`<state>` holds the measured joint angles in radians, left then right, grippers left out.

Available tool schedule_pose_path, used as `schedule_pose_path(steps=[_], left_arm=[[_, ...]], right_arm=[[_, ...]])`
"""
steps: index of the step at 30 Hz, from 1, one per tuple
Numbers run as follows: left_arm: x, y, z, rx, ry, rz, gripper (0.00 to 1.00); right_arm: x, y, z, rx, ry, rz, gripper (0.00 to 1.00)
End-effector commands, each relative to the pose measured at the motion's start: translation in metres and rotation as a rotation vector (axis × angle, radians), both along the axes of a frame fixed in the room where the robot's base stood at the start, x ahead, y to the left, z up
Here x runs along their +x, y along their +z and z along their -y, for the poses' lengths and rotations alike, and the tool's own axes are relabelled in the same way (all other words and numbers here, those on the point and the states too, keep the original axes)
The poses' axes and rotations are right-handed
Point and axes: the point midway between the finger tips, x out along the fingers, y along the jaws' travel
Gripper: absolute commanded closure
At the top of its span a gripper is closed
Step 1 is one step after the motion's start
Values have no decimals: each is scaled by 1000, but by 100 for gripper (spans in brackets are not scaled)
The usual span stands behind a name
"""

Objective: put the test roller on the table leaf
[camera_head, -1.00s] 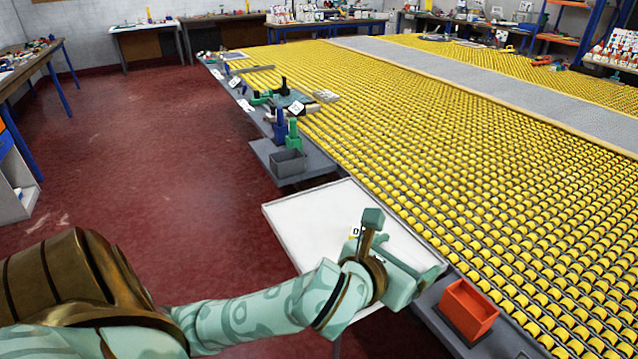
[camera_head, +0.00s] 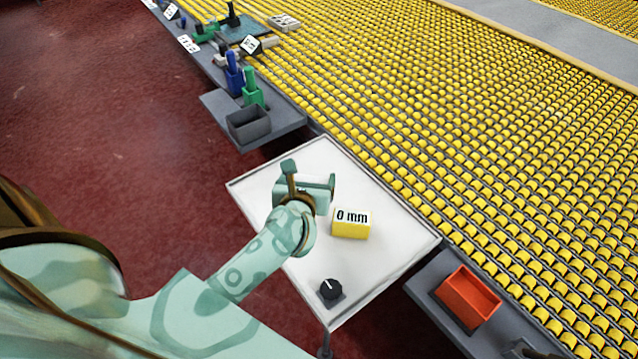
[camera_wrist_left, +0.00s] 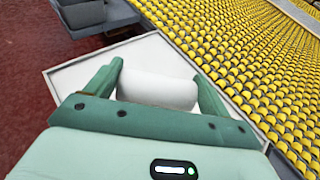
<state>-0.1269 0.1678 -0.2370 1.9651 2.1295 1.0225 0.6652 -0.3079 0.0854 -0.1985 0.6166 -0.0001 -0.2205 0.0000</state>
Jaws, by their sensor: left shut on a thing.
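The test roller (camera_wrist_left: 158,89) is a smooth white cylinder in the left wrist view, lying crosswise between the fingers of my left gripper (camera_wrist_left: 158,80). The gripper is shut on it. In the head view my left gripper (camera_head: 314,188) is over the far left part of the white table leaf (camera_head: 385,268) and hides the roller. The leaf's rim also shows in the left wrist view (camera_wrist_left: 62,82). I cannot tell whether the roller touches the leaf. My right gripper is not in view.
A yellow block marked "0 mm" (camera_head: 350,228) and a black knob (camera_head: 330,288) are on the leaf. An orange bin (camera_head: 468,297) is at its right, a grey bin (camera_head: 249,125) beyond it. Yellow rollers (camera_head: 480,150) fill the right side. The leaf's front middle is clear.

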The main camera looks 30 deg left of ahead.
Motion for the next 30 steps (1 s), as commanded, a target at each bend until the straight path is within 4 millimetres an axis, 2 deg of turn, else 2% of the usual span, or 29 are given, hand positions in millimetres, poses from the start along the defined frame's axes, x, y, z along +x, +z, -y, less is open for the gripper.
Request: schedule_pose_path(steps=[1, 5, 10, 19, 24, 30], left_arm=[[14, -9, -10, 4, 2, 2, 43], [46, -28, -32, 4, 2, -1, 43], [70, -63, -48, 2, 1, -3, 43], [86, -84, -58, 1, 0, 0, 43], [87, -114, -59, 0, 0, -3, 43], [87, -114, -59, 0, -1, 1, 43]], right_arm=[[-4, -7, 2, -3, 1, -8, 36], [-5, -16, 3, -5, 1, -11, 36], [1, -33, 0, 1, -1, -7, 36], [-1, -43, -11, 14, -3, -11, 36], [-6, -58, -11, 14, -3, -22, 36], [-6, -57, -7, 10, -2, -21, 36]])
